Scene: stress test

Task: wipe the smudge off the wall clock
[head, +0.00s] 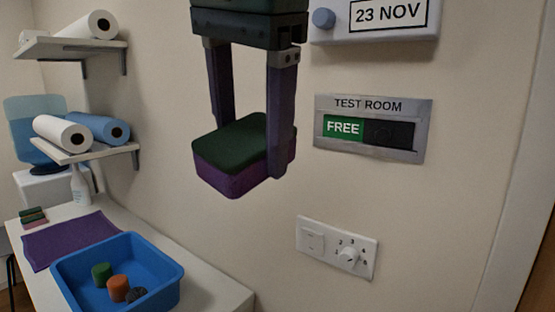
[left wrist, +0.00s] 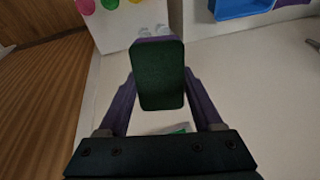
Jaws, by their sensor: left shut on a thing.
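No wall clock and no smudge can be made out in either view. My left gripper (head: 250,150) hangs in front of the wall in the head view, shut on a sponge (head: 228,182) with a dark green top and a purple body. The sponge also shows between the fingers in the left wrist view (left wrist: 160,75), green face towards the camera. It appears clear of the wall, though the exact gap is hard to tell. My right gripper is not in view.
Right of the sponge are a date panel (head: 335,37), a room sign (head: 328,153) reading FREE and a switch plate (head: 312,256). Below left, a counter (head: 215,285) holds a blue tray (head: 172,270) and a purple mat (head: 45,245). Shelves (head: 95,150) hold paper rolls.

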